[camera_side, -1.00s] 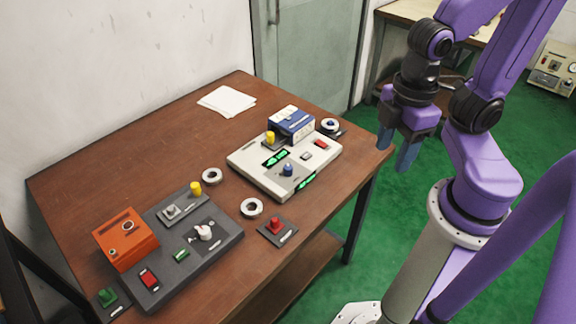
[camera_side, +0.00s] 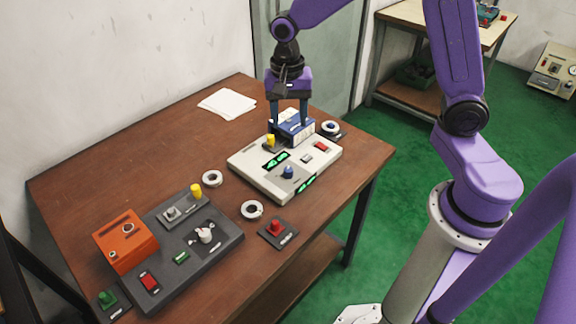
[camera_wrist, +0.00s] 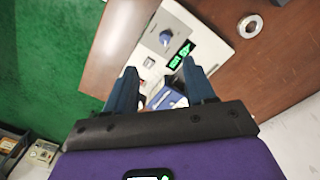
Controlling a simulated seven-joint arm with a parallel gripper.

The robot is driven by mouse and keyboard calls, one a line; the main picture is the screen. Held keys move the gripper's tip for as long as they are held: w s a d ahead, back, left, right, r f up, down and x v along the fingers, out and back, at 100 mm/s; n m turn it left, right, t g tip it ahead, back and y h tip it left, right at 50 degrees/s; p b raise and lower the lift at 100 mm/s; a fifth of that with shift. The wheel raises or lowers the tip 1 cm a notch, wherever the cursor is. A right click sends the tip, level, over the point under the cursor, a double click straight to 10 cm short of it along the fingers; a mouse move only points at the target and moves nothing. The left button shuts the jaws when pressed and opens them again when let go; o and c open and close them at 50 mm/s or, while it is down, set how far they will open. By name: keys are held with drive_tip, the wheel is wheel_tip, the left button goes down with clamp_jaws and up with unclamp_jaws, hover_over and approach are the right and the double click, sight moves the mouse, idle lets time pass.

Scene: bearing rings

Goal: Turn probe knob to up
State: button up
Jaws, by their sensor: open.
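A white control panel (camera_side: 246,160) stands on the table and carries a blue knob (camera_side: 287,172) on a grey plate, with green lit displays around it. The blue knob also shows in the wrist view (camera_wrist: 165,39), beyond my fingertips. A dark panel (camera_side: 225,245) at the front left carries a white knob (camera_side: 205,235). The labels are too small to read, so I cannot tell which knob is named probe. My gripper (camera_side: 290,121) is open and points down over the blue and white box (camera_side: 299,134) at the panel's back edge. It is apart from both knobs.
An orange box (camera_side: 126,240) stands at the dark panel's left end. White rings (camera_side: 212,178) (camera_side: 252,209) and a red button unit (camera_side: 276,230) lie on the table. Paper (camera_side: 227,102) lies at the back, with bare tabletop around it.

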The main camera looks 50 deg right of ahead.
sight(288, 169)
drive_tip(key=f, duration=0.6)
drive_tip(key=w+d+f+m, duration=0.1)
drive_tip(key=f, duration=0.5)
drive_tip(key=f+m, duration=0.1)
drive_tip(key=f, duration=0.5)
drive_tip(key=shift+w+d+f, duration=0.15)
drive_tip(key=shift+w+d, duration=0.1)
drive_tip(key=shift+w, duration=0.1)
drive_tip(key=shift+c, duration=0.3)
clamp_jaws()
